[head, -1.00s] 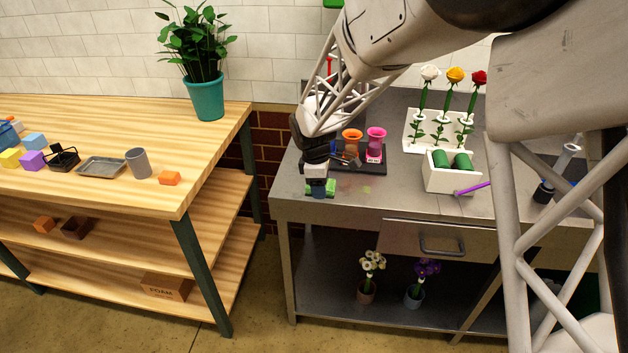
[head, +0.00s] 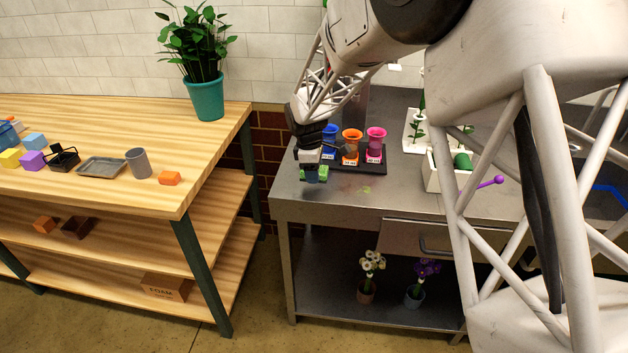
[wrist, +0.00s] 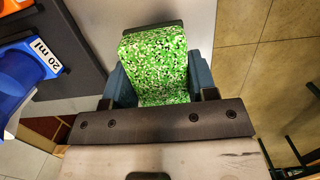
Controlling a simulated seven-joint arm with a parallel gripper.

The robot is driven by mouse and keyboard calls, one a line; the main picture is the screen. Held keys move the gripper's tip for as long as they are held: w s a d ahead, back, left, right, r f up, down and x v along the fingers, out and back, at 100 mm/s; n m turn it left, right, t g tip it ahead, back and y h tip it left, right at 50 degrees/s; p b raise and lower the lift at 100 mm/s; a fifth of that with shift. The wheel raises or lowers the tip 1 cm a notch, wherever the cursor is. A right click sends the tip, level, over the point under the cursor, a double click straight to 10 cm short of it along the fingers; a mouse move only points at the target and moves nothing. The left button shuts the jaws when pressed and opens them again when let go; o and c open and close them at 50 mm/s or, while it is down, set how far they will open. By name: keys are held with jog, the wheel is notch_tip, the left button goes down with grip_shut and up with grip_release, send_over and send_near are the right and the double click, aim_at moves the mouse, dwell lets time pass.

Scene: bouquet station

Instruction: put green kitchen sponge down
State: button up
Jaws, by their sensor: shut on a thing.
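The green kitchen sponge (head: 322,173) is between the fingers of my gripper (head: 314,174) near the left end of the grey metal table (head: 300,207). In the wrist view the speckled green-and-white sponge (wrist: 155,60) sits between two blue fingers, one on each side. My gripper is shut on it. In the head view the sponge appears a little above the tabletop, but the exact gap is hard to tell. Part of the sponge is hidden by the gripper.
Blue (head: 329,133), orange (head: 351,143) and pink (head: 376,142) cups stand on a dark tray just right of my gripper. A white box (head: 432,177) is further right. The front-left tabletop is clear.

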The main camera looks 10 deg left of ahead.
aim_at(314, 187)
jog(key=shift+f, duration=1.75)
jog(key=shift+f, duration=0.15)
jog(key=o, duration=1)
jog(key=shift+c, duration=0.2)
jog(key=shift+r, duration=0.2)
jog(key=r, duration=0.4)
jog(key=a+r, duration=0.1)
jog(key=r, duration=0.6)
jog(key=shift+a+r, duration=0.2)
jog(key=shift+r, duration=0.2)
jog(key=shift+r, duration=0.1)
